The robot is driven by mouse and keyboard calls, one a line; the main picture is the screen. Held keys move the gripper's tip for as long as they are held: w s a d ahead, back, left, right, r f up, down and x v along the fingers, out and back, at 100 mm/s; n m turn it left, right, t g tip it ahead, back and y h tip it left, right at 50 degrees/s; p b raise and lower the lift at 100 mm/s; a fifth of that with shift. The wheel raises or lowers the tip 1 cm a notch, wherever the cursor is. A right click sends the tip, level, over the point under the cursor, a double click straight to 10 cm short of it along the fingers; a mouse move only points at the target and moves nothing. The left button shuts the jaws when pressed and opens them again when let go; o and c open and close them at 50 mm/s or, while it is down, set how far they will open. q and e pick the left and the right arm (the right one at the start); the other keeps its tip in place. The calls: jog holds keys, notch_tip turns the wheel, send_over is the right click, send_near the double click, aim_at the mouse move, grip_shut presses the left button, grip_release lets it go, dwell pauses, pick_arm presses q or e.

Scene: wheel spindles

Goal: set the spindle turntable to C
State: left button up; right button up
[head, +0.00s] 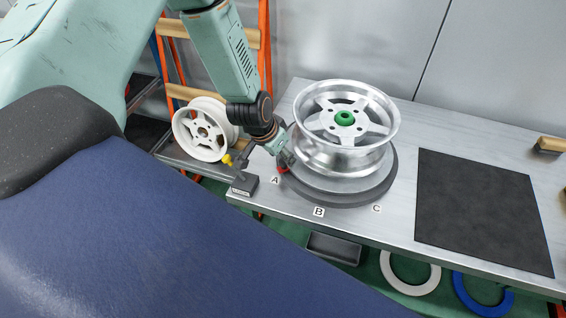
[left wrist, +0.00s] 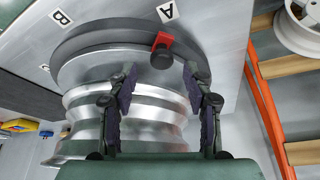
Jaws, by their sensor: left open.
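The spindle turntable (head: 345,190) is a grey disc on the bench, with a silver five-spoke wheel (head: 320,150) on it. Labels A (head: 275,180), B (head: 319,211) and C (head: 377,209) lie along its front edge. A red tab (left wrist: 163,41) with a black knob (left wrist: 162,59) sits on the disc's rim beside label A. My left gripper (head: 287,158) is open at the left of the turntable. In the left wrist view its fingers (left wrist: 160,80) stand apart on either side of the knob, a little short of it. My right gripper is out of view.
A white wheel (head: 202,130) stands at the left by an orange-railed rack (head: 264,50). A small dark block (head: 244,184) is at the bench's left corner. A black mat (head: 480,205) lies right of the turntable. A grey wall is behind.

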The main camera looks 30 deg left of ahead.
pick_arm(q)
jog(key=shift+a+b+x, duration=0.2)
jog(key=shift+b+x, duration=0.3)
jog(key=shift+x, duration=0.6)
jog(key=shift+d+f, duration=0.1)
jog(key=shift+d, duration=0.1)
jog(key=shift+c, duration=0.4)
jog(key=shift+a, duration=0.2)
jog(key=c, duration=0.3)
grip_shut()
